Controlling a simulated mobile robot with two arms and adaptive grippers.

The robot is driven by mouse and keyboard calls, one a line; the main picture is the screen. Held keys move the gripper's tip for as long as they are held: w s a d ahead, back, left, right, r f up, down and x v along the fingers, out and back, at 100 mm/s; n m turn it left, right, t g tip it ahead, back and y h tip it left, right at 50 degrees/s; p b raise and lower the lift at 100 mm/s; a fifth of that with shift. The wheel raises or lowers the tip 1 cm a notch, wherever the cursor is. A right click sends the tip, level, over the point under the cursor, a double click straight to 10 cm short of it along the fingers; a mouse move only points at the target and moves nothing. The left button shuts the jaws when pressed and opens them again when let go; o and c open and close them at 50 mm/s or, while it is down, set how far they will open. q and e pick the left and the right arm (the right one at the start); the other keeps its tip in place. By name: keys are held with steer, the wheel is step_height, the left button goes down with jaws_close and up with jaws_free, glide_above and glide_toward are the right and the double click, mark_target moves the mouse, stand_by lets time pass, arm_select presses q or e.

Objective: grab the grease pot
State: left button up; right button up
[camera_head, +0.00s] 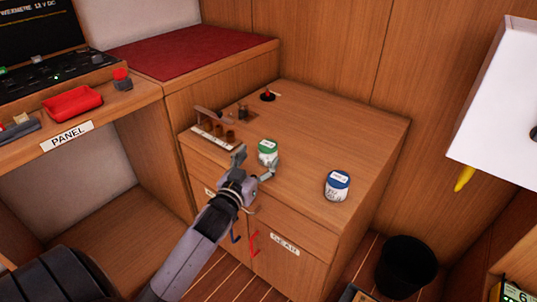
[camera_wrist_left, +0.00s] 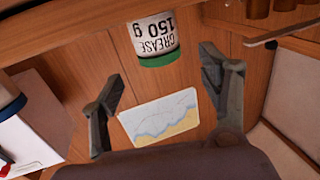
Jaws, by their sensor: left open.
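The grease pot is a white pot with a green lid (camera_head: 267,152), standing upright on the wooden cabinet top. My left gripper (camera_head: 255,164) is open just in front of the pot, at the cabinet's front edge. In the wrist view the open fingers (camera_wrist_left: 162,75) point toward the pot from either side, with nothing between them. My right gripper is in neither view.
A blue-lidded white pot (camera_head: 337,186) stands to the right on the same top. A wooden rack (camera_head: 215,136) lies left of the grease pot. A small red-topped item (camera_head: 267,96) is at the back. A black bin (camera_head: 406,266) stands on the floor.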

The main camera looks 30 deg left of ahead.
mark_target(264, 152)
arm_select(q)
steer(key=shift+w+a, duration=0.2)
steer(key=shift+w, duration=0.9)
steer(key=shift+w+a+f+b, duration=0.1)
steer(key=shift+w+a+b, duration=0.1)
steer(key=shift+w, duration=0.6)
steer(key=shift+w+a+f+b, duration=0.1)
steer(key=shift+w+b, duration=0.05)
steer(key=shift+w, duration=0.6)
steer(key=shift+w+a+f+b, duration=0.1)
steer(key=shift+w+b, duration=0.1)
steer(key=shift+w, duration=0.6)
steer(key=shift+r, duration=0.1)
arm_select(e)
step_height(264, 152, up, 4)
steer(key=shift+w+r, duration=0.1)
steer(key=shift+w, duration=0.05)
arm_select(q)
steer(key=shift+c, duration=0.4)
steer(key=c, duration=1.2)
steer(key=shift+c, duration=0.3)
